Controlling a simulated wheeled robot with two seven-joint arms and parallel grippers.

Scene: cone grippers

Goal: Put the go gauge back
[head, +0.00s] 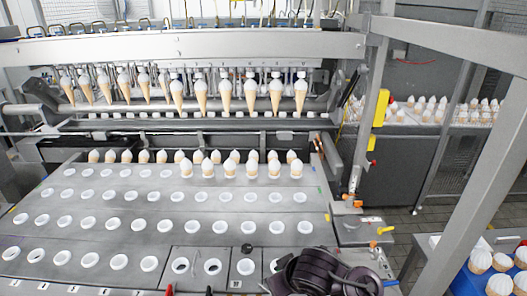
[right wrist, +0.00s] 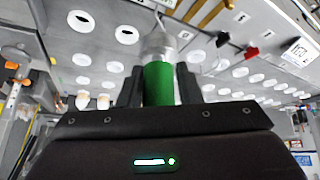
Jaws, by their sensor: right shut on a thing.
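The go gauge (right wrist: 158,88) shows in the right wrist view as a green cylinder with a silvery metal end pointing away from me. My right gripper (right wrist: 160,76) is shut on its green part, with one dark finger on each side. Past the metal end is the grey plate (right wrist: 110,50) with white-rimmed holes; I cannot tell how far apart they are. In the head view my dark right arm covers the front right of the plate, and the gauge cannot be made out there. My left gripper is not in view.
Ice cream cones (head: 225,94) hang in a row at the back, and more stand in the plate's rear holes. A small dark knob (head: 247,248) stands near the front. A yellow-handled valve (head: 384,230) and a blue crate of cones (head: 470,285) are at right.

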